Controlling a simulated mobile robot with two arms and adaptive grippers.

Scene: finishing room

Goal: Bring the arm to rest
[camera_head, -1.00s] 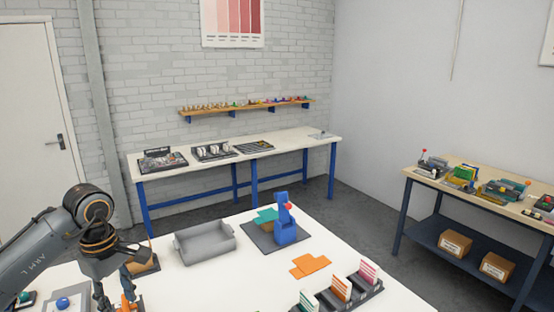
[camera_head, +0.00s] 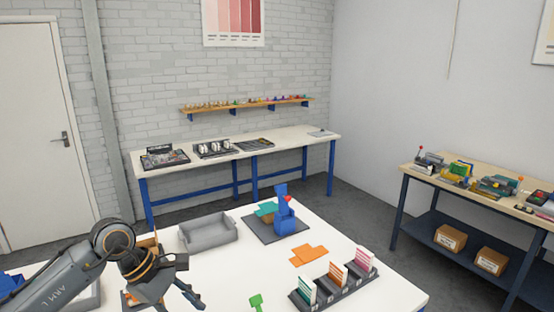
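My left arm comes in from the lower left over the white table. Its dark gripper (camera_head: 174,296) points down and toward the right, above the table's near left part. The fingers look spread, with nothing visible between them. A small green piece (camera_head: 256,302) lies on the table to the right of the gripper, apart from it. My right arm and gripper are not in view.
The white table (camera_head: 345,240) holds a grey tray (camera_head: 208,233), a blue device (camera_head: 284,215) on a dark mat, orange pieces (camera_head: 309,255) and a dark rack (camera_head: 335,285) of striped cards. Orange and brown items are partly hidden behind my arm. The table's middle is clear.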

